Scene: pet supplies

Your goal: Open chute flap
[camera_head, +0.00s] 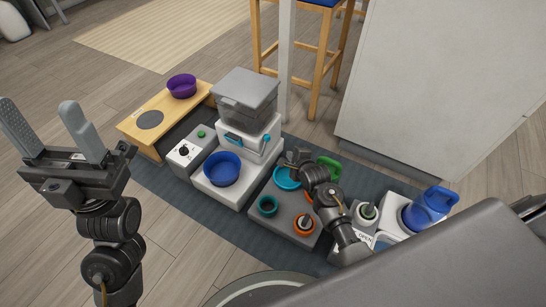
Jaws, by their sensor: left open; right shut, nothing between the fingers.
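The pet feeder (262,140) is a white unit with a grey translucent hopper (247,92) on top. A dark strip with a blue edge (233,139), which may be the chute flap, is on its front above a blue bowl (222,169). I cannot tell whether it is open. A small teal part (266,138) is at the feeder's right side. My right gripper (292,157) is just right of the feeder, small and partly hidden by its own wrist, shut and empty. My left gripper (40,108) is raised at the far left, open and empty, well away from the feeder.
A wooden stand (150,119) with a purple bowl (182,86) is behind left. A grey box with a dial (190,150) is left of the feeder. A grey tray (272,222) with cups is right front. A blue jug (430,206) is at right. A white post (286,60) stands behind the feeder.

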